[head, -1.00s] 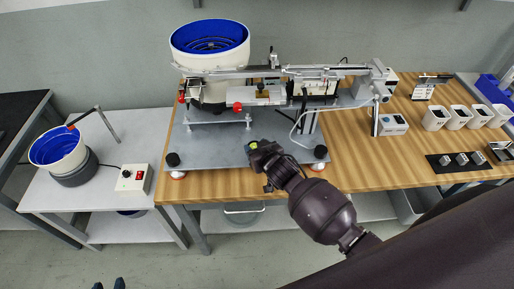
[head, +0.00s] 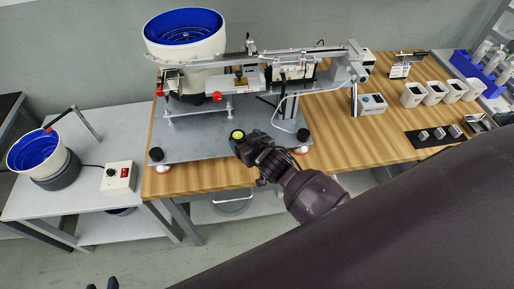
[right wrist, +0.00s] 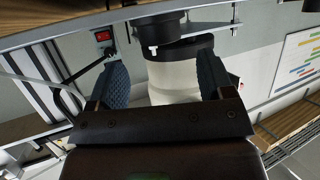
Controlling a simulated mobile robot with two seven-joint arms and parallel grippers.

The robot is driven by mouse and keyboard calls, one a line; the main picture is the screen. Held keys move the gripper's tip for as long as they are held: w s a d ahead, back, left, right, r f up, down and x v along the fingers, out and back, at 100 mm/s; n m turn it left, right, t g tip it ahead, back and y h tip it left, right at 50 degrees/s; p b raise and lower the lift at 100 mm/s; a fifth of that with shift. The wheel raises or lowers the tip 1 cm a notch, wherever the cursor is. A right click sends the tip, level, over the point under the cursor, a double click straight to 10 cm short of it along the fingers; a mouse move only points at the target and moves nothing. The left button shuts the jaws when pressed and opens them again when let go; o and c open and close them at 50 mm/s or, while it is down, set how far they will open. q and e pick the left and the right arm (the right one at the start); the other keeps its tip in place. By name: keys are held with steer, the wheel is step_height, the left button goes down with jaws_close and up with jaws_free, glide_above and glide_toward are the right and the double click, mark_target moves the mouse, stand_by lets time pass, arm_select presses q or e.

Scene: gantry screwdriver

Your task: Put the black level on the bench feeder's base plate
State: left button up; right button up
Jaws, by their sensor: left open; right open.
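The black level (head: 237,134), a small dark round piece with a yellow-green top, appears at the front part of the bench feeder's grey base plate (head: 190,148). My right gripper (head: 248,145) is open, just to the right of and in front of the level, partly overlapping it in the head view; whether they touch I cannot tell. In the right wrist view the two dark blue fingers (right wrist: 163,82) stand wide apart, and I make out no level between them. Of my left gripper (head: 102,284) only two dark fingertips show, apart, at the bottom left of the head view.
The feeder's blue bowl (head: 186,28) and rail stand behind on the plate. A black foot (head: 303,134) is at the plate's right front corner. A grey box (head: 371,103) and white bins (head: 412,95) are to the right. A side table (head: 75,200) is at left.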

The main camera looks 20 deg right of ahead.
steer(key=a+v, duration=0.1)
steer(key=v, duration=0.7)
steer(key=s+d+f+g+h, duration=0.1)
steer(key=s+d+f, duration=0.2)
steer(key=s, duration=0.4)
steer(key=s+d+f, duration=0.4)
steer(key=s+d, duration=0.1)
steer(key=s, duration=0.2)
steer(key=shift+s+d+g+h+p, duration=0.2)
steer(key=shift+s+g+h+p, duration=0.1)
steer(key=shift+s+g+h, duration=0.1)
